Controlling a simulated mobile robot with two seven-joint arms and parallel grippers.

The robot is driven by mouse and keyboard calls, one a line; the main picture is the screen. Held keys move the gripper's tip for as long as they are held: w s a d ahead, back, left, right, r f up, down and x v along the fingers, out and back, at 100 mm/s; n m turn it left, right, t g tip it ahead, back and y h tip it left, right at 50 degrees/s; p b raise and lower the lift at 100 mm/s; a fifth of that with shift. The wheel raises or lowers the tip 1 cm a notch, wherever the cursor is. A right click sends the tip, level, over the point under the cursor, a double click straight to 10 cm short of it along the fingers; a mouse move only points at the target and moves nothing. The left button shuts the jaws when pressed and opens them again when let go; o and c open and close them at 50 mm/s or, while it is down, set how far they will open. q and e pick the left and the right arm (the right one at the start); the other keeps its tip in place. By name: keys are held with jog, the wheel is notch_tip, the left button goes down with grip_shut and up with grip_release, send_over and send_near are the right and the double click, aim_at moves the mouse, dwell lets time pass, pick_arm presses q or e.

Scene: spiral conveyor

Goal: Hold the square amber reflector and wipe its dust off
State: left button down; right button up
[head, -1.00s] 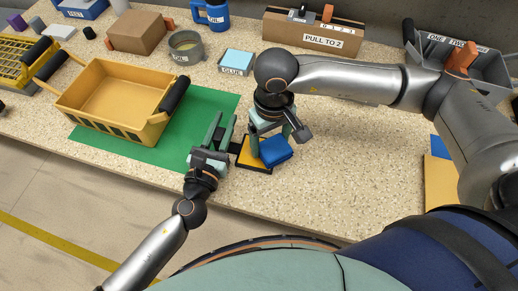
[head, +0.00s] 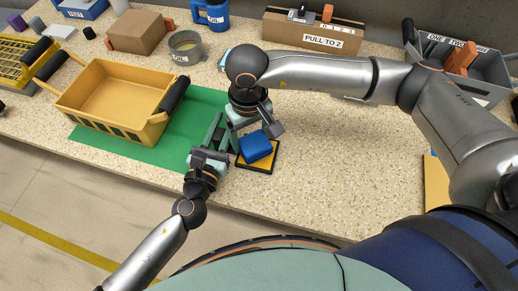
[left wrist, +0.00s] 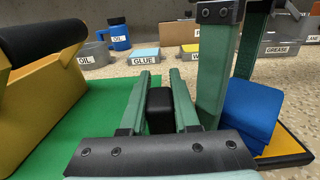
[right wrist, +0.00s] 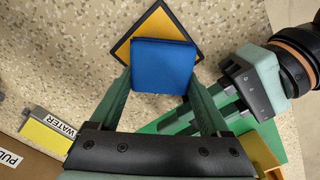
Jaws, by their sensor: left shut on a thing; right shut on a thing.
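The square amber reflector (head: 269,164) has a black frame and sits in front of my grippers near the counter's front edge. It also shows in the right wrist view (right wrist: 157,22). My left gripper (left wrist: 160,82) is shut on a black block-like part at the reflector's side, which I take to be its handle (left wrist: 160,108). My right gripper (head: 254,130) is shut on a blue pad (head: 256,147), which lies over the reflector's face. The pad (right wrist: 163,66) hides much of the amber. I cannot make out any dust.
A yellow basket (head: 75,98) with black grips stands on the green mat (head: 200,103) at left. Behind are a grey pot (head: 185,48), a blue oil jug (head: 212,14) and a "PULL TO 2" box (head: 300,38).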

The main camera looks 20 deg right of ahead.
jog(key=shift+w+a+f, duration=0.15)
jog(key=shift+a, duration=0.15)
jog(key=shift+r, duration=0.25)
jog(key=shift+w+a, duration=0.2)
jog(key=shift+a, duration=0.15)
